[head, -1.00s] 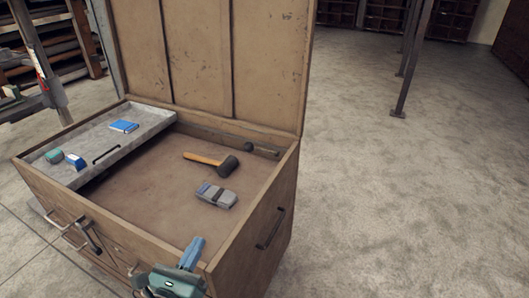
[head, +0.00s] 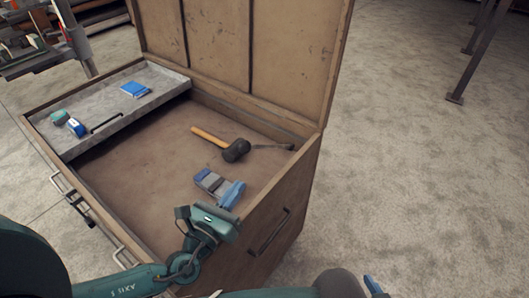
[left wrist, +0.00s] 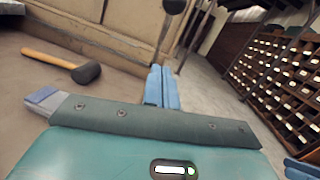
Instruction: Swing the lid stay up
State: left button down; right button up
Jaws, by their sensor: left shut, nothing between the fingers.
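The lid stay (head: 272,147) is a thin dark bar low inside the chest, near its back right corner. Its left end shows close beside the mallet head. In the left wrist view a dark round knob (left wrist: 174,6) at the top edge may be its end. My left gripper (head: 232,194) is shut and empty over the chest's right front part, apart from the stay and on the camera's side of it. Its blue fingers (left wrist: 162,88) also show in the left wrist view. A blue tip of my right gripper (head: 374,287) shows at the bottom edge; its jaws are mostly out of frame.
The wooden chest (head: 290,200) stands with its lid (head: 285,50) up. Inside lie a mallet (head: 236,150) and a grey-blue tool (head: 208,182) beside my left gripper. A grey tray (head: 150,78) with small items sits at the left.

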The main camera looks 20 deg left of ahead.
pick_arm(q)
jog(key=p+x, duration=0.1)
jog(key=x, duration=0.9)
pick_arm(e)
jog(key=shift+s+r, duration=0.25)
pick_arm(q)
jog(key=shift+r, duration=0.15)
pick_arm(e)
jog(key=shift+r, duration=0.15)
